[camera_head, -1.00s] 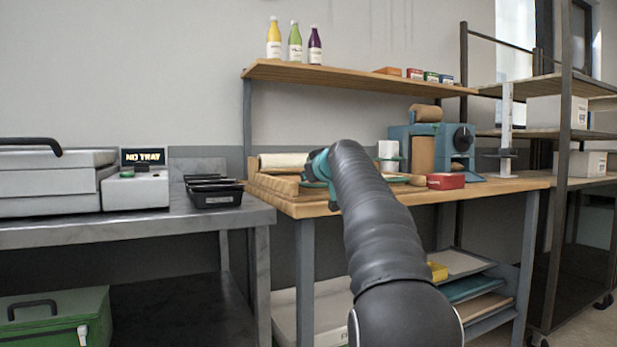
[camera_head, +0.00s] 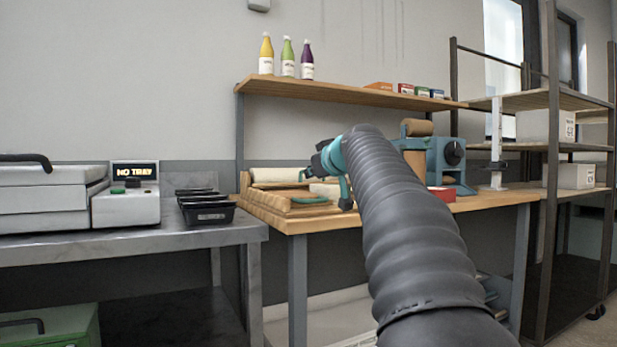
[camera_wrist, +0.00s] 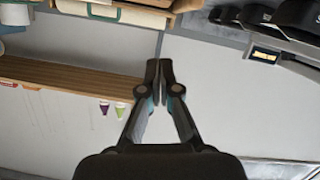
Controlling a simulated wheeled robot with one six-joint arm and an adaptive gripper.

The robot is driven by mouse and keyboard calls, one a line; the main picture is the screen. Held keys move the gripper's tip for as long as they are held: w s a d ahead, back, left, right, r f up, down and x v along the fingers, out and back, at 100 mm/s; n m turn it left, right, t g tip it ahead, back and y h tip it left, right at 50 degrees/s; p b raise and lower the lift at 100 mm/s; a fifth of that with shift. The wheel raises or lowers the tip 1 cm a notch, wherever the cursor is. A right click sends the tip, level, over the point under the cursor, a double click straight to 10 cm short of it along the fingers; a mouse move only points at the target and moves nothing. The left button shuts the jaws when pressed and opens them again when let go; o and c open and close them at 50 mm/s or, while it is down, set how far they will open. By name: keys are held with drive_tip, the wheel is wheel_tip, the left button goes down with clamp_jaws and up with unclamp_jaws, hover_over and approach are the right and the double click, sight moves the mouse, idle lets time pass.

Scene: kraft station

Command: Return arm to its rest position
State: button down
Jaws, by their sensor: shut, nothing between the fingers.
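My gripper (camera_wrist: 166,80) shows in the wrist view with its two fingers together and nothing between them. The wrist view is upside down, with the wall behind the fingers. In the head view my arm reaches up from the bottom right, and its teal and black end is above the wooden workbench (camera_head: 470,203). The fingertips are hard to make out there.
A wooden shelf (camera_head: 350,93) above the bench holds several bottles and small boxes. A blue machine with a paper roll (camera_head: 445,160) stands behind my arm. Black trays (camera_head: 207,214) and a "NO TRAY" device (camera_head: 125,207) sit on the metal table (camera_head: 150,240). A rack (camera_head: 550,165) stands at the right.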

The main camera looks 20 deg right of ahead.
idle(0.6)
drive_tip(key=f+m+g, duration=0.1)
drive_tip(key=f, duration=0.2)
drive_tip(key=f+m, duration=0.1)
drive_tip(key=f, duration=0.3)
drive_tip(key=d+f+m+g, duration=0.1)
drive_tip(key=f, duration=0.2)
drive_tip(key=shift+s+f+g, duration=0.2)
drive_tip(key=shift+f+g, duration=0.05)
drive_tip(key=shift+g, duration=0.05)
drive_tip(key=s+a+f+m+g+p, duration=0.1)
drive_tip(key=s+a+f+m+g, duration=0.2)
drive_tip(key=s+f, duration=0.55)
drive_tip(key=s+a+f+n+g+p, duration=0.1)
drive_tip(key=s+a+f+p, duration=0.1)
drive_tip(key=s+a+f, duration=0.3)
drive_tip(key=s+a+f+n+g+p, duration=0.1)
drive_tip(key=s+a+f, duration=0.4)
drive_tip(key=s, duration=0.9)
drive_tip(key=s+a+f+n+g+p, duration=0.1)
drive_tip(key=s+a+f, duration=0.4)
drive_tip(key=s, duration=0.5)
drive_tip(key=shift+s+a+f+n+g+p, duration=0.15)
drive_tip(key=shift+a+f+n+g+p, duration=0.25)
drive_tip(key=shift+a+p, duration=0.75)
